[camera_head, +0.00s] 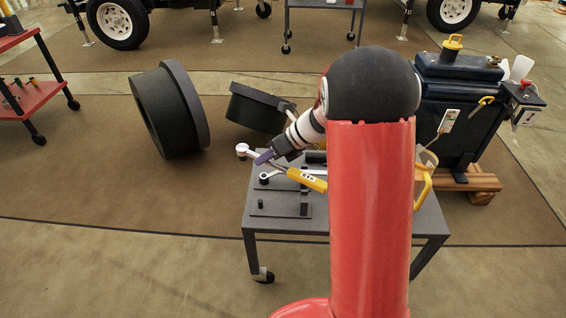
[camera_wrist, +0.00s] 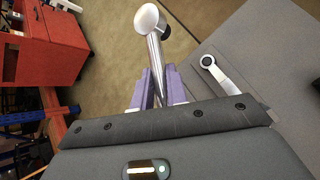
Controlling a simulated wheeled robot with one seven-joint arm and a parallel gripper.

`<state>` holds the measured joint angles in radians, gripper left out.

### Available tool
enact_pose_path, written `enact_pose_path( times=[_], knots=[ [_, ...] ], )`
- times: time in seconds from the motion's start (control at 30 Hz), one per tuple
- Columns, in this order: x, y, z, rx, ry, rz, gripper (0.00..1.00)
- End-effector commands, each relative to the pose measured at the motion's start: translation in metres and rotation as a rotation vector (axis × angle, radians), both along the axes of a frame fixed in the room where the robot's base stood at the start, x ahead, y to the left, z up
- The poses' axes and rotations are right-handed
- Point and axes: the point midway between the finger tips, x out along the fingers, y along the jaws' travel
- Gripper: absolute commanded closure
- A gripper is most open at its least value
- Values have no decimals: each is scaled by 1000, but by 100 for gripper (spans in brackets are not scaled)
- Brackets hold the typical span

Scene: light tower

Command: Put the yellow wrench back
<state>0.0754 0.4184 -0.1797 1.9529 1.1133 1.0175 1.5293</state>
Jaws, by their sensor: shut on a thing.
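The yellow wrench has a yellow handle (camera_head: 307,180) with dark lettering, a silver shaft and a pale round head (camera_head: 242,149). My gripper (camera_head: 268,157), with purple fingers, is shut on its shaft, above the far left corner of the grey cart top (camera_head: 322,219). The round head sticks out past the cart's left edge. In the wrist view the head (camera_wrist: 149,19) and shaft stand out between my gripper's fingers (camera_wrist: 160,88); the handle is hidden there. Whether the handle touches anything below is unclear.
A silver wrench (camera_wrist: 229,80) with a dark ring end lies on the cart. A dark holder with an upright post (camera_head: 304,200) and a short peg (camera_head: 261,204) stand there. A dark machine (camera_head: 456,105) stands right. My arm hides the cart's right part.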

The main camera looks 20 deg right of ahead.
Motion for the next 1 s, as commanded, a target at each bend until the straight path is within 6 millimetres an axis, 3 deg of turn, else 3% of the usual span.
enact_pose_path(
  times=[0.13, 0.3, 0.83, 1.0],
  knots=[
    [-35, -19, 3, -15, 14, 315, 100],
    [-57, -36, 1, -26, 15, 471, 100],
    [-61, -40, 0, -34, 10, 492, 100],
    [-61, -40, -13, -34, 12, 493, 100]
  ],
)
